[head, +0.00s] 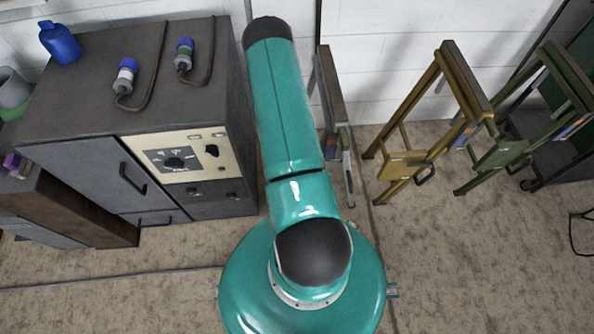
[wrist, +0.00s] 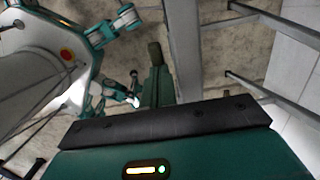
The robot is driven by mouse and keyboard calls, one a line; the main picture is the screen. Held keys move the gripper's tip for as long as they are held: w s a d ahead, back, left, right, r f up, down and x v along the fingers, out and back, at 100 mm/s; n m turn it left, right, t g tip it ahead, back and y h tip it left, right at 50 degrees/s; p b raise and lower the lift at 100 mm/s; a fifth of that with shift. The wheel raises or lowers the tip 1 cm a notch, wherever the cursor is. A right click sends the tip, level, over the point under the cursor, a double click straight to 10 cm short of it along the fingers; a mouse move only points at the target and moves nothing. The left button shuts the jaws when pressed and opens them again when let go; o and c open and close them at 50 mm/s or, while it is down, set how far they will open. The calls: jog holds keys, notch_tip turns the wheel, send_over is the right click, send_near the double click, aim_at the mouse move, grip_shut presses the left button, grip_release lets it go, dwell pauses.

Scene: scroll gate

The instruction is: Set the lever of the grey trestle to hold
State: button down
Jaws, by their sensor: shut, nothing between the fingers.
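The grey trestle (head: 332,90) stands against the white wall, partly hidden behind my teal arm in the head view. A small blue mark and pale parts show low on its near end; I cannot make out its lever or the lever's setting. In the wrist view a grey trestle post (wrist: 184,50) runs up the picture. My gripper (wrist: 155,55) shows there as a narrow teal piece with a dark tip, shut and empty, close to the left of that post. Whether it touches the post I cannot tell. In the head view my gripper is hidden.
A yellow trestle (head: 455,80) and a green trestle (head: 565,75) stand to the right. A dark cabinet (head: 85,85) with a control panel (head: 182,160) stands at left, bearing a blue bottle (head: 60,42) and two corded plugs. The floor at front right is mostly clear.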

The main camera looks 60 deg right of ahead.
jog(key=shift+w+a+f+g+h, duration=0.2)
jog(key=shift+f+g+h, duration=0.2)
jog(key=shift+g+h, duration=0.1)
jog(key=shift+w+a+f+g+h, duration=0.15)
jog(key=shift+f+g+h, duration=0.25)
jog(key=shift+g, duration=0.1)
jog(key=f+g+h, duration=0.1)
jog(key=g, duration=0.1)
jog(key=f+g+h, duration=0.1)
jog(key=shift+w+a+f+h, duration=0.25)
jog(key=shift+f+h, duration=0.05)
jog(key=shift+f, duration=0.05)
notch_tip(320, 180, down, 6)
jog(key=s+d+g+h, duration=0.1)
jog(key=s+d, duration=0.1)
jog(key=shift+g, duration=0.3)
jog(key=shift+s+f, duration=0.1)
jog(key=shift+f, duration=0.05)
dwell(0.4)
